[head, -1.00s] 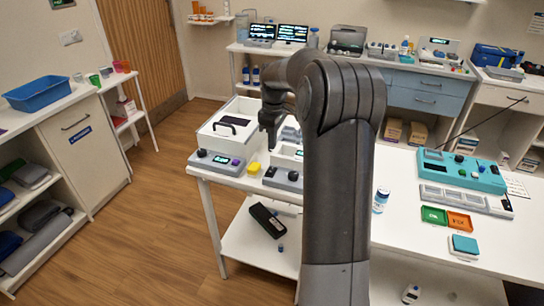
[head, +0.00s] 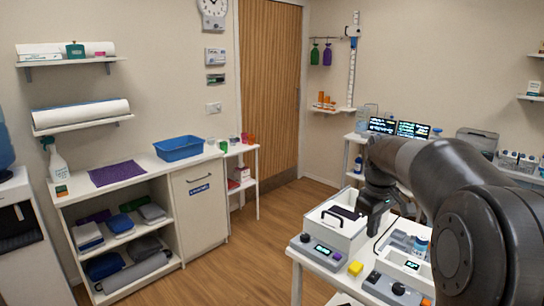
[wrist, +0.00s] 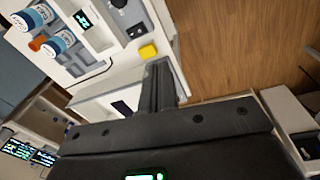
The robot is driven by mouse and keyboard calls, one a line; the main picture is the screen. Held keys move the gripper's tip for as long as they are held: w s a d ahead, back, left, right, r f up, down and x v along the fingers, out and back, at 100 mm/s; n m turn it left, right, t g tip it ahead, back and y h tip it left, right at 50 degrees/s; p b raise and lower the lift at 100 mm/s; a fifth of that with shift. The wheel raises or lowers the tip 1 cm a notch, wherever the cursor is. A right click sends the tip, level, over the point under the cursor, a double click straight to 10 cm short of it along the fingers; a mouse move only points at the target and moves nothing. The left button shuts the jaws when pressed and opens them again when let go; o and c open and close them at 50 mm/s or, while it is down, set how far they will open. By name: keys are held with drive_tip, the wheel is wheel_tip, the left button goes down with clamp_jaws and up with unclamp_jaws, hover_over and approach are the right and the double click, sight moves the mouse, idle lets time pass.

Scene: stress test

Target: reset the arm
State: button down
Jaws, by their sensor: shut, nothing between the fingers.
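A small yellow block (head: 355,268) sits on the white table just in front. It also shows in the wrist view (wrist: 148,52), close beyond the fingertips in the picture.
A second device with a display (head: 398,289) and blue-capped vials stand near the gripper on the table; vials (wrist: 62,42) show in the wrist view. A blue bin (head: 179,148) and purple mat (head: 116,173) lie on the left counter. Open wooden floor (head: 220,275) lies between.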

drive_tip(key=s+a+r+m+t, duration=0.1)
drive_tip(key=s+a+m, duration=0.1)
drive_tip(key=s+a, duration=0.35)
drive_tip(key=s+a+r+m+t, duration=0.2)
drive_tip(key=s, duration=0.7)
drive_tip(key=s+a+f+m+t, duration=0.1)
drive_tip(key=s+a+f+m, duration=0.2)
drive_tip(key=s, duration=0.9)
wheel_tip(320, 180, down, 2)
drive_tip(key=shift+s+a+f+t, duration=0.2)
drive_tip(key=shift+s+t, duration=0.05)
drive_tip(key=shift+t, duration=0.15)
drive_tip(key=c, duration=2.2)
unclamp_jaws()
